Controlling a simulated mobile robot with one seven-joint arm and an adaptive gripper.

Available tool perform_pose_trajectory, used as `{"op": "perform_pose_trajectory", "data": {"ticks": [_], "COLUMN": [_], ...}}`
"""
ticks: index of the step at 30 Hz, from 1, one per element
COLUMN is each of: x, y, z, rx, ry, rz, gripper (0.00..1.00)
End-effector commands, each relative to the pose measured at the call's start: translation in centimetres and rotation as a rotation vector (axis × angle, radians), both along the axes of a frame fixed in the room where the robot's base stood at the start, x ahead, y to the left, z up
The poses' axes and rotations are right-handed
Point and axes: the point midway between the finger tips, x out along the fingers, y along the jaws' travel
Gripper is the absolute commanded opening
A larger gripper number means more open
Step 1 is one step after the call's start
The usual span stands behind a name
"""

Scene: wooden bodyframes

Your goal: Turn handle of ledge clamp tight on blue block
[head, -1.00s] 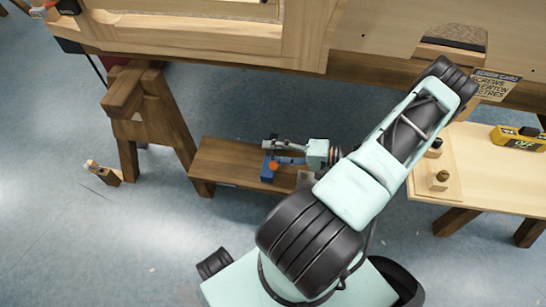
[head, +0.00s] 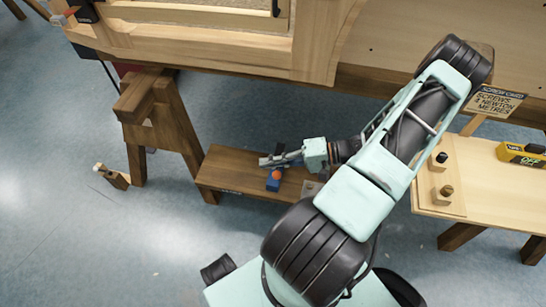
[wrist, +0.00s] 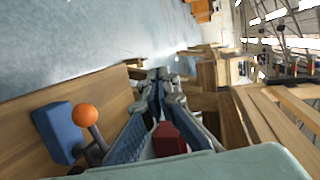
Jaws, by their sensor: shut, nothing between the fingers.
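The blue block (head: 273,184) lies on the low wooden ledge (head: 225,166); it also shows at the left of the wrist view (wrist: 56,132). The ledge clamp's orange ball-ended handle (head: 276,174) is beside the block; the orange ball (wrist: 84,115) stands on a dark rod in the wrist view. My gripper (head: 266,160) is just behind the handle in the head view. Its fingers (wrist: 165,80) are shut and empty, to the right of the ball in the wrist view and apart from it. Most of the clamp's body is hidden.
A wooden trestle (head: 160,125) stands left of the ledge, and a large wooden frame (head: 230,50) spans above. A bench (head: 495,180) at the right holds wooden blocks and a yellow tool (head: 522,154). A small wooden piece (head: 112,177) lies on the open blue floor.

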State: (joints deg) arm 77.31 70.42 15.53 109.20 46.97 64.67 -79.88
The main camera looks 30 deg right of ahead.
Motion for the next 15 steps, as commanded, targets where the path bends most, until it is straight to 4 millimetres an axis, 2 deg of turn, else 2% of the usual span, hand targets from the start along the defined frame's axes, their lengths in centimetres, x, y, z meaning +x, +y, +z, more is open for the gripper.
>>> {"op": "perform_pose_trajectory", "data": {"ticks": [1,3,6,11,15], "x": [-0.7,-2.5,-5.1,-8.2,-8.4], "y": [2.1,4.4,6.3,6.4,4.6], "z": [0.7,0.7,0.3,-0.3,-0.3], "rx": [-0.025,-0.074,-0.174,-0.392,-0.634], "ry": [0.037,0.104,0.194,0.300,0.339], "rz": [0.113,0.276,0.500,0.817,1.049], "gripper": [0.00,0.00,0.00,0.00,0.00]}}
